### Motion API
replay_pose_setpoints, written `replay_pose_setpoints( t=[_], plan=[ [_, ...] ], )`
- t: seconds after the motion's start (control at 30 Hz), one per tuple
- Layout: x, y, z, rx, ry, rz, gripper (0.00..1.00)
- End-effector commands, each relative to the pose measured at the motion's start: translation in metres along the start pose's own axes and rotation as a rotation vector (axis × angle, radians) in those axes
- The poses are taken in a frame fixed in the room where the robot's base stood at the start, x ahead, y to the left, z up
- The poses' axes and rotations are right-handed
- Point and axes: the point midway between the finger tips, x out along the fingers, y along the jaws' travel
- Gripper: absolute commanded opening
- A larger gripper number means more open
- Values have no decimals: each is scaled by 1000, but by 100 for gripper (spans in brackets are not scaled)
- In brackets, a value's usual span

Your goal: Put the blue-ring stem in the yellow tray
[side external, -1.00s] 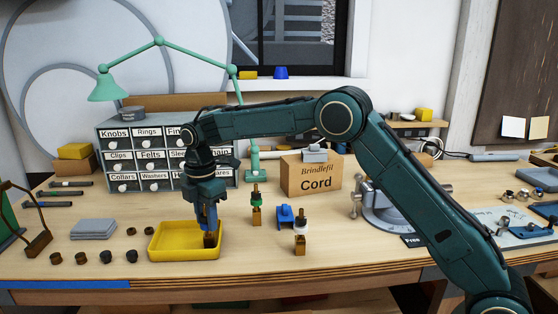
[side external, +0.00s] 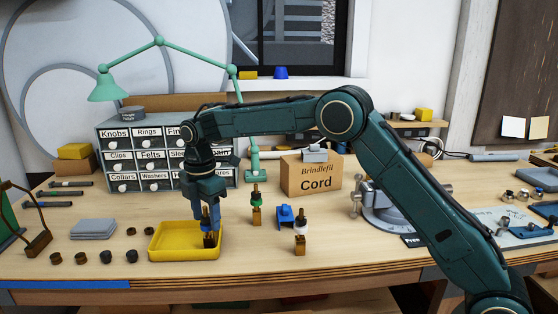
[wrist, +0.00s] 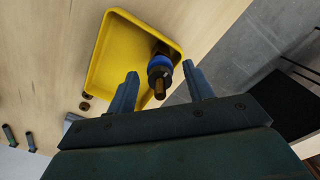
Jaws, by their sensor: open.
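The blue-ring stem (side external: 209,238) stands upright in the right part of the yellow tray (side external: 165,251). My gripper (side external: 207,209) is just above the stem, pointing down. In the wrist view its fingers (wrist: 164,82) are spread apart, with a gap on either side of the stem's top, and hold nothing.
A green-ring stem (side external: 256,208) and a white-ring stem (side external: 300,237) stand to the right of the tray, by a blue block (side external: 285,214). Several small dark collars lie left of the tray, near grey folded cloths (side external: 93,228). The cord box (side external: 312,175) stands behind.

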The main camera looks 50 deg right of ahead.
Motion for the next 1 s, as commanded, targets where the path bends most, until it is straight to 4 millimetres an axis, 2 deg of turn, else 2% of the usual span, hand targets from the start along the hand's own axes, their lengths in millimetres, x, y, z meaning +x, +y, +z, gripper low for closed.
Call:
replay_pose_setpoints(
  t=[0.17, 0.6, 0.8, 1.0],
  plan=[
    [-20, 0, 0, 0, 0, 2, 52],
    [-88, 0, 0, 0, 1, 3, 52],
    [-105, 0, 0, 0, 0, 2, 52],
    [-113, 0, 0, 0, 0, 0, 52]
  ],
)
